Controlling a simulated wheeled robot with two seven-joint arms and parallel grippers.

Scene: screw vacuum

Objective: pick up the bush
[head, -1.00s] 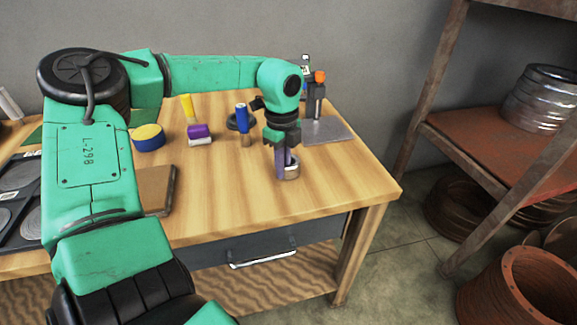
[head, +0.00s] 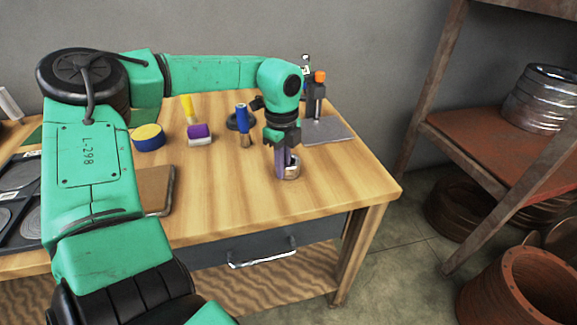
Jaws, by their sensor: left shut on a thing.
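The bush looks like a short, shiny metal ring (head: 293,171) near the right front part of the wooden table in the head view. My left gripper (head: 284,171) points straight down at it and is shut on it. The fingers hide part of the ring's left side. I cannot tell whether the ring touches the tabletop or is just above it. My right gripper is not in view.
A blue-handled brush (head: 242,121), a purple and white block (head: 199,134) and a blue and yellow round tin (head: 148,138) stand left of the gripper. A grey-based device (head: 325,130) is behind it. The table's front right is clear.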

